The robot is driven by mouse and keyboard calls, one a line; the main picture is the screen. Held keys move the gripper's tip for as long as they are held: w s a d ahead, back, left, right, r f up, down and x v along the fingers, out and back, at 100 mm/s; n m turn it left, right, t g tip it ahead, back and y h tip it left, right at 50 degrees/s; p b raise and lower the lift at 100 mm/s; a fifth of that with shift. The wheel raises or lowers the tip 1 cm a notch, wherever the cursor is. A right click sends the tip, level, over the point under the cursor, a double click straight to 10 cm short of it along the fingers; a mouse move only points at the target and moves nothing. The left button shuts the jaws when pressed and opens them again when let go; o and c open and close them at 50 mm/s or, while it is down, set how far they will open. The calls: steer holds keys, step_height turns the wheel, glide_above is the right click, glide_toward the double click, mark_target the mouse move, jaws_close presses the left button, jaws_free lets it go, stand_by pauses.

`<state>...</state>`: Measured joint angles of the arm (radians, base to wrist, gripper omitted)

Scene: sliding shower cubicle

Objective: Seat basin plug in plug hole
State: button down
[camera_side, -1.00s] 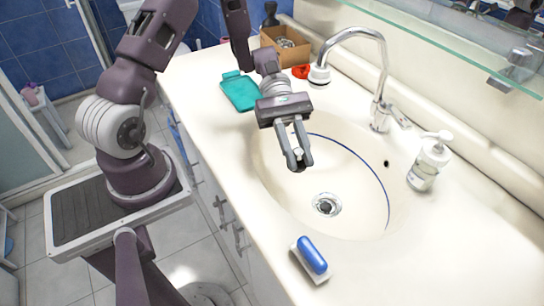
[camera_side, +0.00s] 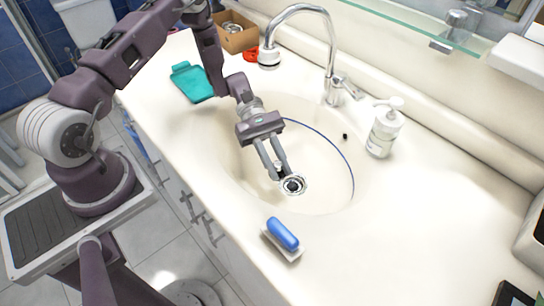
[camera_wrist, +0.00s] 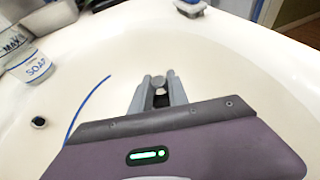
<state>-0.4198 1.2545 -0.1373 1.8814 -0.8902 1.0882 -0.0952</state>
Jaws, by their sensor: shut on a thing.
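The white basin (camera_side: 236,165) is set in the counter, with the metal-rimmed plug hole (camera_side: 294,186) in its floor. My gripper (camera_side: 280,174) reaches down into the basin, its fingertips just beside and above the plug hole at its upper left. It is shut on the small basin plug (camera_side: 279,170), mostly hidden between the fingers. In the wrist view my gripper (camera_wrist: 159,86) shows a small grey round piece (camera_wrist: 158,80) and a dark patch between the fingers. I cannot tell whether the plug touches the hole's rim.
A chain or blue line curves along the basin's right wall. The tap (camera_side: 330,60) arches over the back.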

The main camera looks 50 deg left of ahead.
steer(key=w+f, duration=0.1)
steer(key=w+d+f, duration=0.1)
steer(key=w, duration=0.2)
steer(key=shift+w+d+f, duration=0.15)
steer(key=shift+w+f, duration=0.15)
steer(key=shift+f, duration=0.1)
step_height(320, 180, down, 3)
steer(key=shift+w+r, duration=0.1)
steer(key=shift+f, duration=0.85)
steer(key=shift+f, duration=0.6)
steer(key=c, duration=1.2)
jaws_free()
steer(key=c, duration=0.3)
step_height(320, 180, up, 10)
steer(key=shift+r, duration=0.1)
steer(key=shift+c, duration=0.2)
